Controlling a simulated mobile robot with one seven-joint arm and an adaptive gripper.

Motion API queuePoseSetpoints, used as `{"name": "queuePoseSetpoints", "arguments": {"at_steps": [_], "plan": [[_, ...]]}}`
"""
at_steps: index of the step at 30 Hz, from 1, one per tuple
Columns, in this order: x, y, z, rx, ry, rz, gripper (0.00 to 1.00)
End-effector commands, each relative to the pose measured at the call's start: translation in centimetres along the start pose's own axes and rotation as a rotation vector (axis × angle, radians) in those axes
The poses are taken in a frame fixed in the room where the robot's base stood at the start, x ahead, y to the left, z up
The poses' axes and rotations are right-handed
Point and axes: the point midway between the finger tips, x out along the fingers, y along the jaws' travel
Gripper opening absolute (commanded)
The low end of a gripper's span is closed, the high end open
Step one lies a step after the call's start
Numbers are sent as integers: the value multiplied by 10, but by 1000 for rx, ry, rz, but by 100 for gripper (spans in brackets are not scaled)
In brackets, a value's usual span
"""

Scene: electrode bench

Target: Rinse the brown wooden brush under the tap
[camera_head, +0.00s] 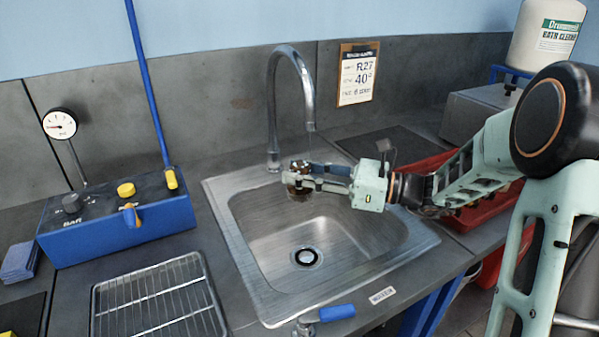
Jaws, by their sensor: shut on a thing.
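My gripper (318,179) is shut on the brown wooden brush (299,188), holding it over the back left part of the steel sink (228,222). The brush is small here and partly hidden by the fingers. The curved metal tap (273,110) rises behind the sink, and its spout end (309,126) is above and slightly right of the brush. A thin pale line shows below the spout, perhaps water. I cannot tell whether it touches the brush. A blue-handled lever (337,313) sits at the sink's front edge.
A blue box with knobs (120,228) and a gauge (60,124) stand left of the sink. A wire rack (160,300) lies at the front left. A red tray (480,212) is at the right under my arm. The sink basin below the brush is clear.

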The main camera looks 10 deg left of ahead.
Motion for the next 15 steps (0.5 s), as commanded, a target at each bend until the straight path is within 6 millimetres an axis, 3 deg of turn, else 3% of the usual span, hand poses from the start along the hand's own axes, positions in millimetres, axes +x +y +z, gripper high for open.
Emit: {"name": "queuePoseSetpoints", "arguments": {"at_steps": [15], "plan": [[-8, 2, 1, 0, 0, -1, 4]]}}
